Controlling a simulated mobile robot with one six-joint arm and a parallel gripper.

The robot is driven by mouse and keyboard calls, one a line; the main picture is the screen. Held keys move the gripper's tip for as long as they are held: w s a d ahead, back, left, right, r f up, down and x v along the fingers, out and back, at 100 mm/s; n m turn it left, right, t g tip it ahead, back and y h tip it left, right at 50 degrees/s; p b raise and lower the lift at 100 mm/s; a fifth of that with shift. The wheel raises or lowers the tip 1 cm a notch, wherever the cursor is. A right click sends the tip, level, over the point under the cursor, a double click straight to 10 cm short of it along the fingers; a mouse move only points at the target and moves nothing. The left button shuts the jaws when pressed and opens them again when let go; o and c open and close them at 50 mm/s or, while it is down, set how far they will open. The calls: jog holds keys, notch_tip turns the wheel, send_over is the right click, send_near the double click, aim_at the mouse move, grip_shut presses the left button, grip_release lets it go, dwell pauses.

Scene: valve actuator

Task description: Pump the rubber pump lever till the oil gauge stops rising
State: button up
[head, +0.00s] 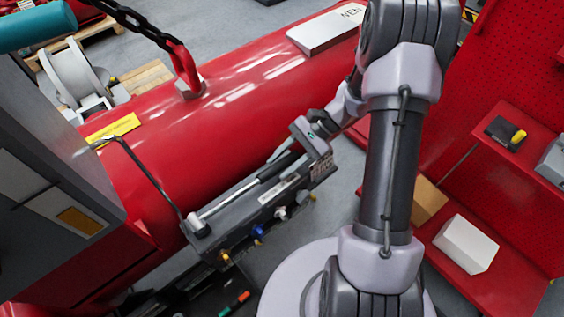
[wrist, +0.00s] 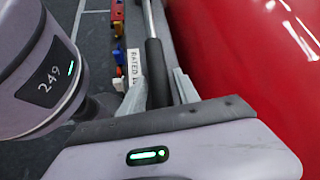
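The pump lever in the head view has a bare metal shaft and a black rubber grip (head: 279,166). It lies low along the top of a grey actuator block (head: 262,207). My gripper (head: 297,150) is at the upper end of the grip. In the wrist view the rubber grip (wrist: 157,75) runs between the two fingers of my gripper (wrist: 160,85). The left finger looks close to the grip, and a dark gap shows on the right, so the fingers look open around it. No oil gauge can be made out.
A large red cylinder (head: 220,110) lies behind the block and close on the right in the wrist view. Small coloured fittings (head: 258,231) stick out of the block. A grey cabinet (head: 50,150) stands at left; a red shelf (head: 470,258) with boxes is at right.

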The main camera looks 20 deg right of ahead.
jog(key=shift+o, duration=0.3)
jog(key=p+v, duration=0.3)
jog(key=v, duration=1.4)
jog(key=shift+r, duration=0.2)
jog(key=shift+d, duration=0.1)
jog(key=s+a+r+n+h+b, duration=0.1)
jog(key=s+a+n+h+b, duration=0.15)
jog(key=a+b, duration=0.3)
jog(key=s+a+r+n+h+b, duration=0.1)
jog(key=a+n+h+b, duration=0.2)
jog(key=a, duration=0.4)
jog(key=s+a+f+n+t+h+b, duration=0.3)
jog(key=s+a+t+b, duration=0.3)
jog(key=s, duration=0.5)
jog(key=shift+s+a+f+t+b, duration=0.25)
jog(key=shift+a+t+b, duration=0.15)
jog(key=shift+a+b, duration=0.65)
